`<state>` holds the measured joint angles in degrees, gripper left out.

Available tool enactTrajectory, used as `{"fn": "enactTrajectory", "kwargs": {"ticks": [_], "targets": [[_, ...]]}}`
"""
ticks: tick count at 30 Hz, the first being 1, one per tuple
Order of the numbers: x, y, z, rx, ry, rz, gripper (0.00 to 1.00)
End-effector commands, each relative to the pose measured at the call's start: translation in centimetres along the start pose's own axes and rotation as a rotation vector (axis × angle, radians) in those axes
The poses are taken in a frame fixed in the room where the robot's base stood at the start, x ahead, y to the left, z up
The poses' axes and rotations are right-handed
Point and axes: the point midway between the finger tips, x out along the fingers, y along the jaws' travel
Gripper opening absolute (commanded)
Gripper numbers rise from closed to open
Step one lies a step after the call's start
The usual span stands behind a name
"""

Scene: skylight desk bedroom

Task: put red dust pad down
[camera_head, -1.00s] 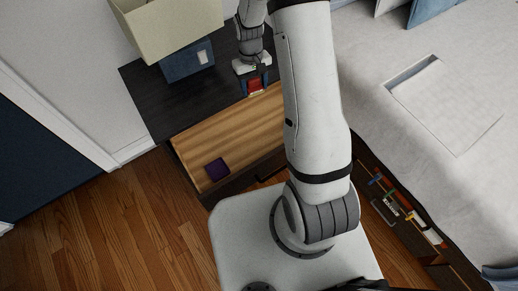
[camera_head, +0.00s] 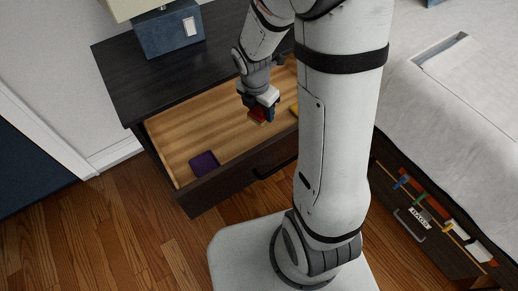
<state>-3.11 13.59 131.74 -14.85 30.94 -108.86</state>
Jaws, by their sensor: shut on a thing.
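The red dust pad (camera_head: 256,117) is held at the end of my gripper (camera_head: 262,116), over the open wooden drawer (camera_head: 180,133). Only part of the pad shows, since the fingers cover the rest. My gripper is shut on it and points down. I cannot tell whether the pad touches the drawer floor. A dark purple pad (camera_head: 204,164) lies in the drawer's near left part. A small yellow thing (camera_head: 295,108) shows partly in the drawer to the right of my gripper.
The black nightstand top (camera_head: 125,75) behind the drawer bears a blue lamp base (camera_head: 165,36). The bed (camera_head: 440,105) is at the right. Below it is an open drawer with small items (camera_head: 420,199). Bare drawer floor lies left of my gripper.

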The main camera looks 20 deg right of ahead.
Motion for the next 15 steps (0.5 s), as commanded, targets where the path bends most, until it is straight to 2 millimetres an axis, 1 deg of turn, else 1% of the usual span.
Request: {"fn": "enactTrajectory", "kwargs": {"ticks": [1,5,8,15], "targets": [[0.7,-0.1,-0.2,-0.037,-0.001,0.008,0.33],[1.2,-0.3,-0.4,-0.094,0.000,0.014,0.33],[2.2,-0.3,-0.6,-0.106,0.001,0.014,0.33],[6.6,-0.3,-1.3,-0.104,0.002,0.013,0.33]]}}
